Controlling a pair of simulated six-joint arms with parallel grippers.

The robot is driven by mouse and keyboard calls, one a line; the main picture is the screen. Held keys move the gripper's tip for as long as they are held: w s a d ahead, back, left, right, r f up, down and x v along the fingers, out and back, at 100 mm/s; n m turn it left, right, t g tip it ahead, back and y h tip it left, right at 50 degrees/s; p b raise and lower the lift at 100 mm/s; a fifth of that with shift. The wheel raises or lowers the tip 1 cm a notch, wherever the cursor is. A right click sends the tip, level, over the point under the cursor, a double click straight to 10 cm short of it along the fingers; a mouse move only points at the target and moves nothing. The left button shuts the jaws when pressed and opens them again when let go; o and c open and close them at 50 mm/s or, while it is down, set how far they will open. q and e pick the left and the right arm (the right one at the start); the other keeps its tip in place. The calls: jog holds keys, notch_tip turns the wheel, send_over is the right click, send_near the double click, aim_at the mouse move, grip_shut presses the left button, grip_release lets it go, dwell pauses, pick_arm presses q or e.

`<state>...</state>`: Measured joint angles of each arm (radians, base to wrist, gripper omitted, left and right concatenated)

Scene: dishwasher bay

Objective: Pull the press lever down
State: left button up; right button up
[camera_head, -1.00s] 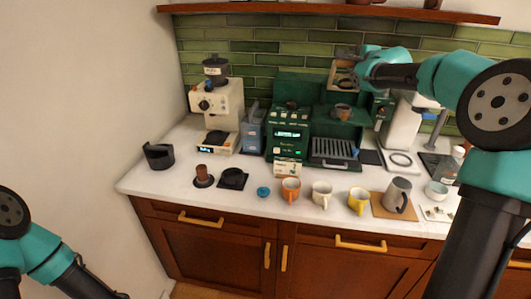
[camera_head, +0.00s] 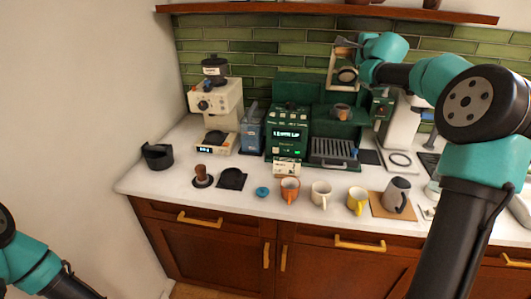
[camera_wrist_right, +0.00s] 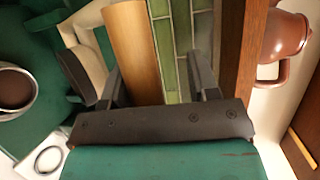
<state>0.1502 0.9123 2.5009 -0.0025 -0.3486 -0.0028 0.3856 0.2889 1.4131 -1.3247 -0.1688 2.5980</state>
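The press lever (camera_head: 333,70) shows as a pale beige frame above the green press machine, in its raised position. In the right wrist view its tan, rounded handle (camera_wrist_right: 130,50) passes between my fingers, closer to the left one. My right gripper (camera_head: 346,43) is at the top of the lever; in the wrist view (camera_wrist_right: 155,80) its dark fingers stand apart, with a gap showing beside the handle. The green machine's small display (camera_head: 288,134) seems to read "LEVER UP". A cup-like part (camera_head: 342,112) sits below the lever. My left gripper is out of view.
A wooden shelf (camera_head: 300,9) with pots runs just above the right gripper. A cream grinder (camera_head: 218,105) stands left of the green machine. A grey pitcher (camera_head: 396,195) stands on a board.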

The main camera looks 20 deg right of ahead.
jog(key=shift+s+a, duration=0.1)
jog(key=shift+s, duration=0.2)
jog(key=v, duration=1.7)
jog(key=w+a+f+n+y, duration=0.2)
jog(key=w+a+f+n, duration=0.35)
jog(key=a+f, duration=0.2)
jog(key=w+a+f+n+y, duration=0.2)
jog(key=w+a+f+n, duration=0.2)
jog(key=a+f+n, duration=0.35)
jog(key=a+f+n+g+y, duration=0.1)
jog(key=a+f+n+g, duration=0.2)
jog(key=a+f+n, duration=0.9)
jog(key=shift+w+a+f+y, duration=0.3)
jog(key=shift+a+f+y, duration=0.1)
jog(key=shift+a+f, duration=1.75)
jog(key=shift+d+f, duration=0.1)
jog(key=shift+d, duration=0.1)
